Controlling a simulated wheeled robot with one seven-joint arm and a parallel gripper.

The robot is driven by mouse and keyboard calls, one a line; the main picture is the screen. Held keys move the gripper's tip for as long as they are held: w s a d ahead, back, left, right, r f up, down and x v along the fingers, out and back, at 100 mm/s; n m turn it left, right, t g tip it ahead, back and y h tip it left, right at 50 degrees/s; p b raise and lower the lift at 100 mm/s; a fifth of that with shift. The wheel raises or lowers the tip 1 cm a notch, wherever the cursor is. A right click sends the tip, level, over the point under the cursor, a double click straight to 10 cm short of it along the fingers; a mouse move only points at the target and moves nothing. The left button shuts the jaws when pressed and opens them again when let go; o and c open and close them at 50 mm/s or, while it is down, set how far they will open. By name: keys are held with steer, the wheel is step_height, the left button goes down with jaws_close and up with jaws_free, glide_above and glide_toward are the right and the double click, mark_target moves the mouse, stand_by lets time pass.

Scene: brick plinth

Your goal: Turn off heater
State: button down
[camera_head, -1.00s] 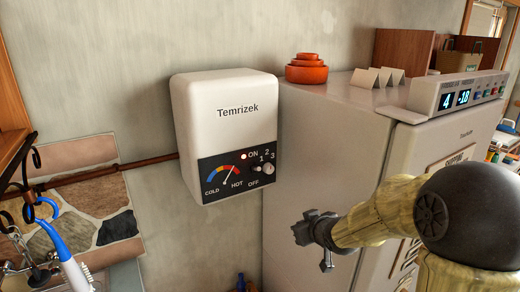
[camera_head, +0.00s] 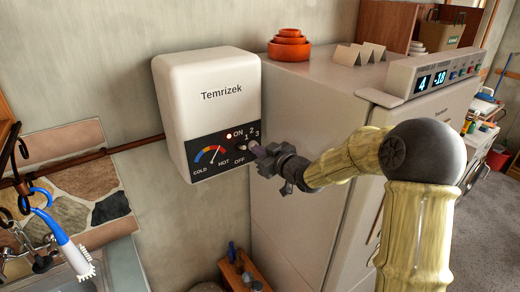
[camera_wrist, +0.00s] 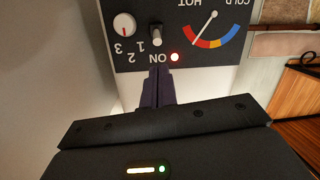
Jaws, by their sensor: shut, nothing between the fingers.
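The white heater (camera_head: 205,85) marked Temrizek is on the wall, with a black control panel (camera_head: 212,172) low on its front. The wrist view shows the panel upside down: a toggle switch (camera_wrist: 157,33) by the ON label, a lit red lamp (camera_wrist: 175,57), a white dial (camera_wrist: 124,24) numbered 1 to 3, and a gauge (camera_wrist: 212,28) with its needle near HOT. My gripper (camera_head: 259,151) is at the right of the panel, fingers shut and empty. In the wrist view its tips (camera_wrist: 158,72) point toward the switch; I cannot tell whether they touch.
A fridge (camera_head: 300,150) stands right of the heater, with orange bowls (camera_head: 289,47) and a display unit (camera_head: 440,76) on top. A blue-handled brush (camera_head: 62,240) hangs at the left. A wooden box (camera_head: 240,272) with bottles is below.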

mark_target(242, 148)
steer(key=p+x, duration=0.3)
steer(key=x, duration=0.4)
steer(key=shift+w+a, duration=0.15)
steer(key=shift+w, duration=0.1)
steer(key=shift+f, duration=0.1)
steer(key=shift+a+f, duration=0.1)
